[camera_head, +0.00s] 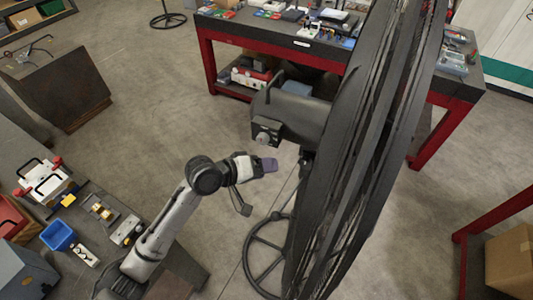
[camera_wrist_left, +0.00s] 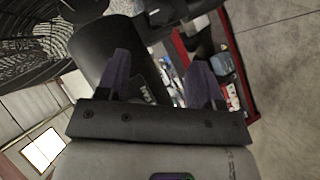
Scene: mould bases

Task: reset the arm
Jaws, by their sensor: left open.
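My left arm (camera_head: 170,220) reaches up from the lower left in the head view. My left gripper (camera_head: 268,165) is at its end, in the air just left of a large black fan. In the left wrist view the two purple-grey fingers (camera_wrist_left: 163,75) stand wide apart with nothing held between them. The fan's dark cylindrical motor housing (camera_wrist_left: 95,50) lies behind the fingers there. My right gripper is not in view.
The tall fan (camera_head: 350,160) stands close on the right, with a control box (camera_head: 266,131) and ring base (camera_head: 265,255). A red-framed workbench (camera_head: 207,60) is behind it. A blue bin (camera_head: 58,236) sits on a cluttered table at lower left. Floor lies open at upper left.

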